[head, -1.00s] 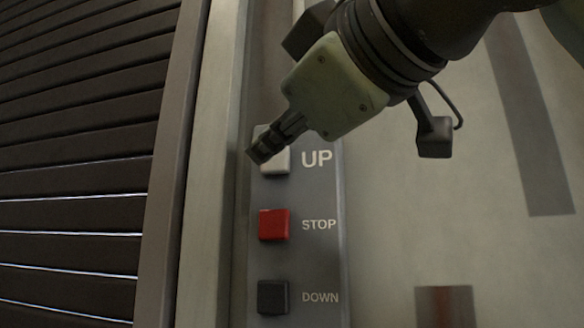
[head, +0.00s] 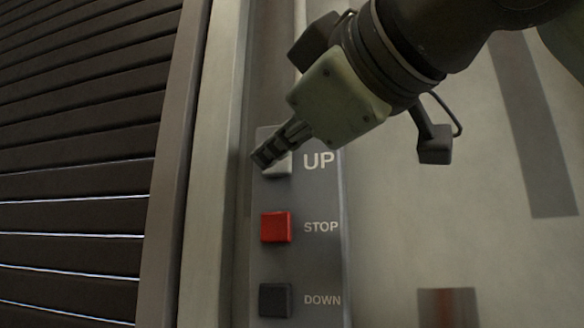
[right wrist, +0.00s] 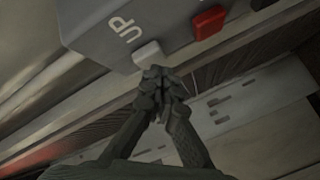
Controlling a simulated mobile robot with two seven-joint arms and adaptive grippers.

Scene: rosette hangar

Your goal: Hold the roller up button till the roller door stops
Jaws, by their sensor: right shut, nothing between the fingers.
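The pale UP button (head: 279,168) is the top one on a grey control panel (head: 313,258), partly hidden behind my right gripper (head: 263,158). The gripper is shut and empty, its fingertips in front of the button in the head view. In the right wrist view the UP button (right wrist: 148,54) shows just beyond the closed fingertips (right wrist: 158,76). I cannot tell whether they touch it or whether it is pressed in. The dark slatted roller door (head: 70,150) fills the left of the head view, with thin light lines between its lower slats. My left gripper is not in view.
The red STOP button (head: 275,227) and the dark DOWN button (head: 275,300) sit below UP on the same panel. A door frame post (head: 195,180) stands between door and panel. Pale wall (head: 420,220) lies to the right.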

